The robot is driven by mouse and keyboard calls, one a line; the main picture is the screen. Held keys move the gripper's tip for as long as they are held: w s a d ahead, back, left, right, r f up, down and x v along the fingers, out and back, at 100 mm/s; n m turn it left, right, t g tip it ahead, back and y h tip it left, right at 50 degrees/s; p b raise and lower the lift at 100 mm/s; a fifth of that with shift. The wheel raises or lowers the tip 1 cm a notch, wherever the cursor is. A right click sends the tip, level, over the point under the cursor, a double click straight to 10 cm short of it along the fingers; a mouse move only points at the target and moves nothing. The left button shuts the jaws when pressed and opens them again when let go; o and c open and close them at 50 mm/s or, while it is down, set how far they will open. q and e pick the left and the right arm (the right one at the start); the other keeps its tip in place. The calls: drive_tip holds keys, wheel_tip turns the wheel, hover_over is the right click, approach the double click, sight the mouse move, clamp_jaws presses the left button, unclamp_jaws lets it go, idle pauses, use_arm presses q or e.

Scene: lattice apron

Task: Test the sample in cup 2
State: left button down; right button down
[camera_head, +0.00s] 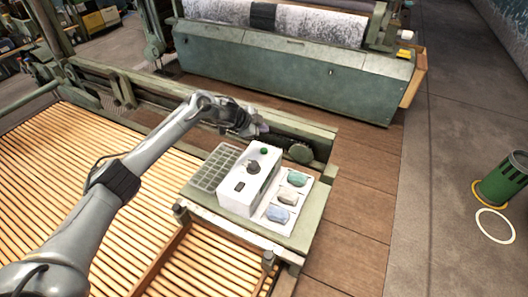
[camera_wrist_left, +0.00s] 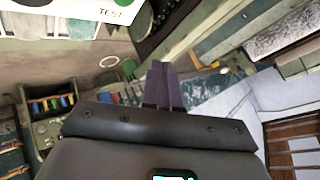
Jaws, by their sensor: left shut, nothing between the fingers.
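A white tester box (camera_head: 236,203) stands on a small green-topped stand, with a green button (camera_head: 264,151), a dark knob (camera_head: 253,167) and a dark slot on top. My left gripper (camera_head: 263,129) is just beyond the box's far end, apart from the samples. In the left wrist view its purplish fingers (camera_wrist_left: 165,85) are together and empty. The box edge with the word TEST (camera_wrist_left: 110,14) shows there.
A grey gridded tray (camera_head: 215,167) lies left of the box. The slatted wooden bed (camera_head: 60,160) fills the left. A large green machine (camera_head: 290,70) stands behind.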

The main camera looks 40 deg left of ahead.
use_arm(q)
drive_tip(key=b, duration=0.6)
hover_over(262, 151)
wheel_tip(262, 151, down, 6)
drive_tip(key=shift+r, duration=0.2)
drive_tip(key=shift+w+f, duration=0.1)
drive_tip(key=shift+f, duration=0.85)
idle(0.7)
drive_tip(key=shift+f, duration=0.45)
idle(0.3)
drive_tip(key=shift+f, duration=0.55)
idle(0.6)
drive_tip(key=shift+r+p, duration=0.1)
drive_tip(key=shift+p, duration=0.2)
drive_tip(key=shift+r+p, duration=0.9)
drive_tip(key=shift+p, duration=0.2)
